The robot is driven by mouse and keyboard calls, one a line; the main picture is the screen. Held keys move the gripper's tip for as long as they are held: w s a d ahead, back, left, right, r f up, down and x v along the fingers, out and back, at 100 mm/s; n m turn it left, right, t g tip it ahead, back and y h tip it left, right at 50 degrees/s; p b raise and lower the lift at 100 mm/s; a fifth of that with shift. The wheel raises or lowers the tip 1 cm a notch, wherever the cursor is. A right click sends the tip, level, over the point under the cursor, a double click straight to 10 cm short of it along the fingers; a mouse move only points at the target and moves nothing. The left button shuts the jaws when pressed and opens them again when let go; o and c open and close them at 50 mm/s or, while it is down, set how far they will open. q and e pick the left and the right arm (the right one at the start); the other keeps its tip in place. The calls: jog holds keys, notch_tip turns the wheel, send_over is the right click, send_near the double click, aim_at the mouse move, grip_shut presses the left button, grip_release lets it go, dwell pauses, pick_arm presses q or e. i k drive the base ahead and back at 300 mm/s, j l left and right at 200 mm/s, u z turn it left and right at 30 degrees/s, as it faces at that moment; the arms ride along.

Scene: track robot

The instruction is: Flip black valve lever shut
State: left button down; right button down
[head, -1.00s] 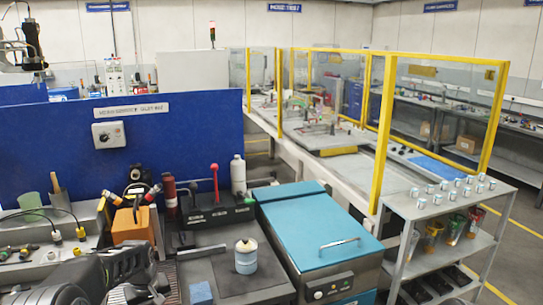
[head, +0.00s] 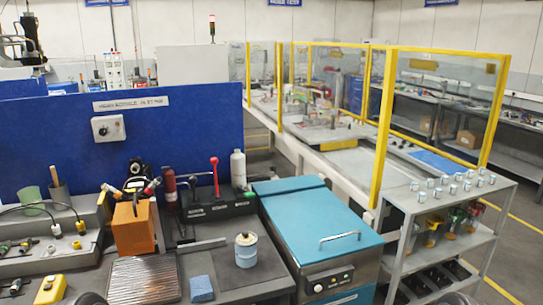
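An orange block (head: 134,228) stands at the left of the bench. A black fitting (head: 137,170) with red-and-yellow ends shows at its top. It may be the valve with the black lever, but it is too small to tell the lever's position. To its right, a red-knobbed upright lever (head: 215,176) rises from a black base (head: 214,207). Neither gripper shows. Only dark rounded parts, probably of my arms, show at the bottom edge, apart from the bench things.
A blue-and-white can (head: 246,250) and a blue sponge-like block (head: 201,289) sit on the bench. A ribbed metal plate (head: 144,279) lies in front of the orange block. A teal-lidded machine (head: 318,228) and a grey shelf cart (head: 440,215) stand at right. A blue panel (head: 60,150) closes the back.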

aim_at(192, 180)
jog(key=i+j+u, duration=0.3)
jog(key=i+j, duration=0.25)
jog(key=j, duration=0.35)
jog(key=i+j+u, duration=0.35)
jog(key=i+j, duration=0.25)
jog(key=j, duration=0.15)
jog(key=k+l+u, duration=0.1)
jog(key=k+u, duration=0.2)
jog(key=k, duration=0.15)
